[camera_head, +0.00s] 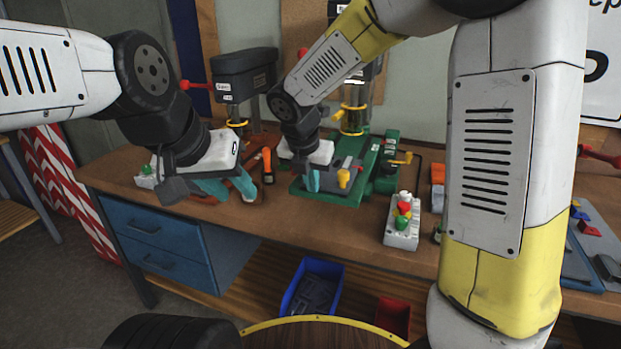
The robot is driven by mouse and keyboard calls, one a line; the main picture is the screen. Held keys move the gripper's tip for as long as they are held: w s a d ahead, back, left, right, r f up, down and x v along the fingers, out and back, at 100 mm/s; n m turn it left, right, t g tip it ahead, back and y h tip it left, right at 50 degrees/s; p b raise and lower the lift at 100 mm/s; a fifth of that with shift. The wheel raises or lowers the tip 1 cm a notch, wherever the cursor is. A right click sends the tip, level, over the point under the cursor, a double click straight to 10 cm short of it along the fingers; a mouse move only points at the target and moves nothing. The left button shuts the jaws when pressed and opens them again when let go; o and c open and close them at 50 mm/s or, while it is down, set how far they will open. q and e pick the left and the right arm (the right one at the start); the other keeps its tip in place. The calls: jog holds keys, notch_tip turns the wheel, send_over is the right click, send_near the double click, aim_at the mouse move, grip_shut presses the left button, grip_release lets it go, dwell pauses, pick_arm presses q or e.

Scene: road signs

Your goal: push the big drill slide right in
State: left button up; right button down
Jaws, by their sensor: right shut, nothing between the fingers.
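The big drill (388,152) has a green base and column and stands at the back middle of the bench. Its slide appears to be the grey block (352,168) low on the base, with a yellow knob. My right gripper (313,181) is shut and empty, its teal fingertips at the left end of this block. I cannot tell whether they touch it. My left gripper (228,190) is low over the left of the bench, its teal fingers apart. My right wrist hides part of the drill's left side.
A smaller dark drill (244,75) stands behind my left gripper. An orange-handled tool (267,163) is beside that gripper. A grey button box (402,225) with coloured buttons sits at the bench's (290,222) front. Blue (312,287) and red (393,316) bins sit below.

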dwell(0.3)
jog(key=w+d, duration=0.2)
jog(key=w, duration=0.4)
jog(key=w+d, duration=0.2)
jog(key=w, duration=0.4)
jog(key=w+d, duration=0.2)
jog(key=w, duration=0.5)
jog(key=shift+w+d, duration=0.1)
jog(key=shift+d, duration=0.1)
